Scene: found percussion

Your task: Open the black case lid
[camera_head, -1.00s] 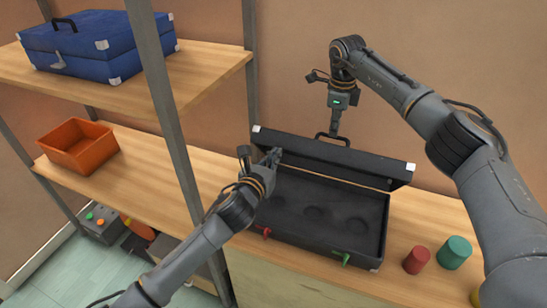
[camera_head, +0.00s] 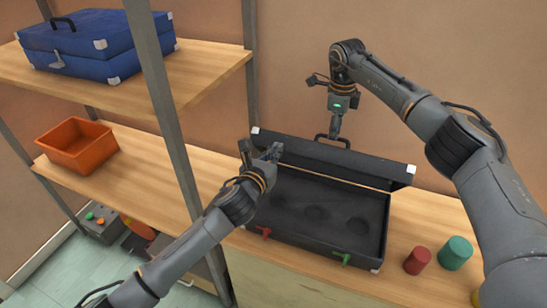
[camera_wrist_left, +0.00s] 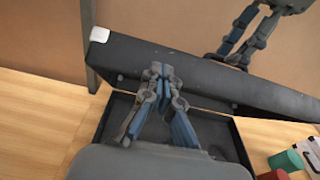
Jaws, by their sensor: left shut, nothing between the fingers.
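The black case (camera_head: 300,232) stands on the wooden shelf with its lid (camera_head: 320,158) raised and tilted back. Its inside shows several round hollows. A red latch (camera_head: 264,231) and a green latch (camera_head: 341,258) are on its front edge. My left gripper (camera_head: 274,152) is shut and empty, at the left part of the raised lid. In the left wrist view its fingertips (camera_wrist_left: 161,70) overlap the lid (camera_wrist_left: 200,76); contact is unclear. My right gripper (camera_head: 335,132) points down by the lid handle (camera_head: 332,140); whether its fingers are open is unclear.
A red cylinder (camera_head: 417,260) and a green cylinder (camera_head: 455,252) stand right of the case. A grey shelf post (camera_head: 168,105) rises left of it. An orange bin (camera_head: 77,146) and a blue case (camera_head: 95,45) are on shelves at left.

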